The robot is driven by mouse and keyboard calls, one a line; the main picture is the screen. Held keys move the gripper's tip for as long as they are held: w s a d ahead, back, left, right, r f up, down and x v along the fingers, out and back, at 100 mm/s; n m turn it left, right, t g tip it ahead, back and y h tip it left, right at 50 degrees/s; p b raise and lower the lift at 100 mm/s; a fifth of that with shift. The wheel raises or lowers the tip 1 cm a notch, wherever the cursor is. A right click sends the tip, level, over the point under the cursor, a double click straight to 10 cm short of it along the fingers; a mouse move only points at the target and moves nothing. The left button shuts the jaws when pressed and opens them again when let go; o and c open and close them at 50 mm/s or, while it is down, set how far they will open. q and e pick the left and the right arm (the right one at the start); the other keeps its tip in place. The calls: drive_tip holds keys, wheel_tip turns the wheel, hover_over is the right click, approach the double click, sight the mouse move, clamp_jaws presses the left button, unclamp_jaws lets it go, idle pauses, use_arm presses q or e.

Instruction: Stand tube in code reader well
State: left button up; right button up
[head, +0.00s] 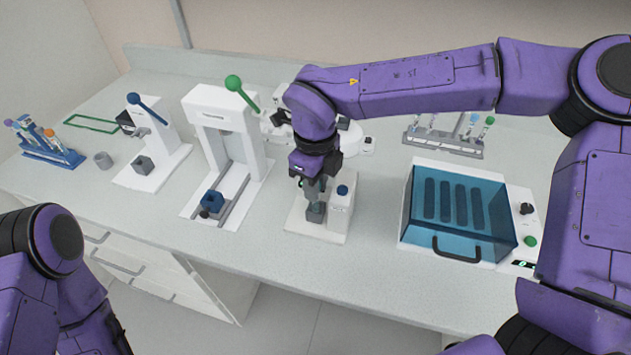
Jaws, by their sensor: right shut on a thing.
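My right gripper (315,192) points down over a small white station with a grey block (316,213) and a white box with a blue knob (342,202). This looks like the code reader, with the grey block as its well. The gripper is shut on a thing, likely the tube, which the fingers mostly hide. The fingertips are just above or at the block; I cannot tell whether the tube is inside the well. My left arm shows at the lower left, but its gripper is out of view.
A lever press with a green ball (233,83) and another with a blue ball (134,98) stand to the left. A blue tube rack (52,155) is at far left, a grey rack (440,143) at back right. A blue-lidded box (458,213) stands right.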

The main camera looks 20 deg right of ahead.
drive_tip(key=shift+f, duration=0.4)
drive_tip(key=o, duration=0.9)
wheel_tip(320, 180, up, 11)
drive_tip(key=shift+f+b, duration=0.2)
drive_tip(key=shift+b, duration=0.35)
